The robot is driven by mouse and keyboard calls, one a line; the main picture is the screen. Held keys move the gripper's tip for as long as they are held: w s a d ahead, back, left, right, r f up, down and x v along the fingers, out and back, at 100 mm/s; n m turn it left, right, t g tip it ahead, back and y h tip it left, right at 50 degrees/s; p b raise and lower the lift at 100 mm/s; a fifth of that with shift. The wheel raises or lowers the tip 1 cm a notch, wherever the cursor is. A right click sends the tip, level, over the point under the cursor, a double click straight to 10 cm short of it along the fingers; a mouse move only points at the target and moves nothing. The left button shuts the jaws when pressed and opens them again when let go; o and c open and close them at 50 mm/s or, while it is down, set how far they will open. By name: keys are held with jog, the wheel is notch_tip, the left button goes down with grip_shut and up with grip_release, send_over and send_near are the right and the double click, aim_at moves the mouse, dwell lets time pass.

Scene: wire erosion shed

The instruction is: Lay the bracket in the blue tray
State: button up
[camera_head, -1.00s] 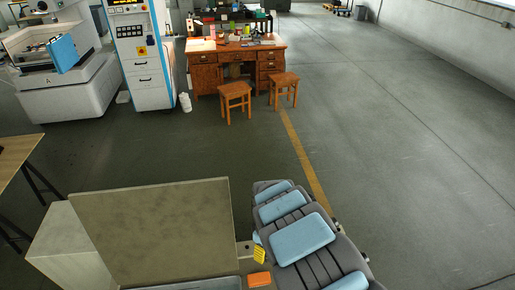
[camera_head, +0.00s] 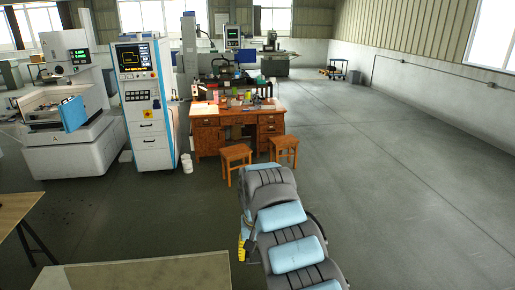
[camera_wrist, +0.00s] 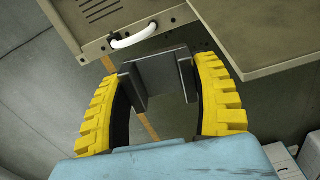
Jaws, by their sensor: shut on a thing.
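The bracket (camera_wrist: 160,75) is a dark grey, channel-like piece. In the wrist view it sits between the yellow fingers of my gripper (camera_wrist: 158,72), which is shut on it. The bracket is clear of any surface that I can make out beneath it. In the head view only a small yellow part of my gripper (camera_head: 241,249) shows beside my arm, and the bracket is hidden there. I cannot pick out the blue tray in either view.
In the wrist view a beige cabinet with a white handle (camera_wrist: 134,37) and a beige panel (camera_wrist: 265,35) lie close beyond the fingers. In the head view a wooden desk (camera_head: 207,139) and two stools (camera_head: 234,154) stand ahead. Open floor (camera_head: 400,170) lies to the right.

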jog(key=shift+d+r+m, duration=0.1)
jog(key=shift+r+m, duration=0.3)
jog(key=shift+r, duration=0.3)
